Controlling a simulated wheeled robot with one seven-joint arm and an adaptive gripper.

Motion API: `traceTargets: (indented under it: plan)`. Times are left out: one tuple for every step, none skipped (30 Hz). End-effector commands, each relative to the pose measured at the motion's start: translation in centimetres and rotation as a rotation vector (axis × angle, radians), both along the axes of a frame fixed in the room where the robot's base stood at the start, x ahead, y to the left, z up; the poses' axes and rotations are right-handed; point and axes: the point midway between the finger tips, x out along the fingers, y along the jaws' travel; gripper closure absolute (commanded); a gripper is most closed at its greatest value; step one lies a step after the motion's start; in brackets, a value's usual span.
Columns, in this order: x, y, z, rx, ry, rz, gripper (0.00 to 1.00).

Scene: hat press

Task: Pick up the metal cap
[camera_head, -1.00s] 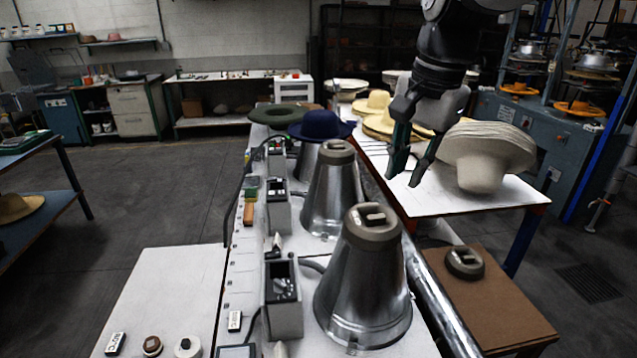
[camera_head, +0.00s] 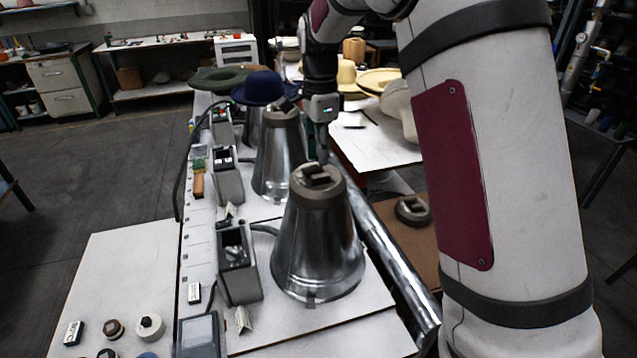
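A grey-brown metal cap (camera_head: 317,190) with a slotted handle on top sits on the nearest shiny metal cone (camera_head: 312,250). A similar cap (camera_head: 413,210) lies on the brown board at the right. Another cap (camera_head: 280,114) tops the cone behind. My gripper (camera_head: 320,155) points down just above and behind the handle of the nearest cap, its fingertips very close to it. I see the fingers nearly edge-on and cannot tell the gap between them or whether they touch the handle.
My arm covers much of the right side. Grey control boxes (camera_head: 238,262) line the bench left of the cones. A blue hat (camera_head: 264,88) and a green hat (camera_head: 220,78) lie at the back. The white panel (camera_head: 110,270) at the front left is mostly bare.

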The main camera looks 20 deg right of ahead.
Motion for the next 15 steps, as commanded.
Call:
traceTargets:
  plan:
    - [-0.1,0.0,-0.6,0.0,0.003,0.0,0.8]
    - [-0.1,0.0,-0.9,0.0,0.002,0.0,0.8]
    - [-0.1,0.0,-1.2,0.0,0.002,0.0,0.8]
    - [-0.1,0.0,-1.3,0.0,0.002,0.0,0.8]
    - [-0.1,0.0,-1.5,0.0,0.001,0.0,0.8]
    - [-0.1,0.0,-1.7,0.0,0.001,0.001,0.8]
    - [-0.1,0.0,-1.8,0.0,0.002,0.001,0.8]
    - [-0.2,0.1,-2.1,0.0,0.002,0.001,0.8]
    - [-0.3,0.2,-2.5,0.0,0.004,0.001,0.8]
    - [-0.4,0.3,-2.9,0.0,0.005,0.001,0.8]
    - [-0.4,0.3,-3.3,0.0,0.004,0.001,0.8]
    - [-0.5,0.5,-3.9,0.0,0.006,0.002,0.8]
    - [-0.5,0.5,-4.3,0.0,0.004,0.002,0.8]
    - [-0.6,0.6,-4.8,0.0,0.005,0.002,0.8]
    - [-0.5,0.5,-5.4,-0.001,0.003,0.001,0.8]
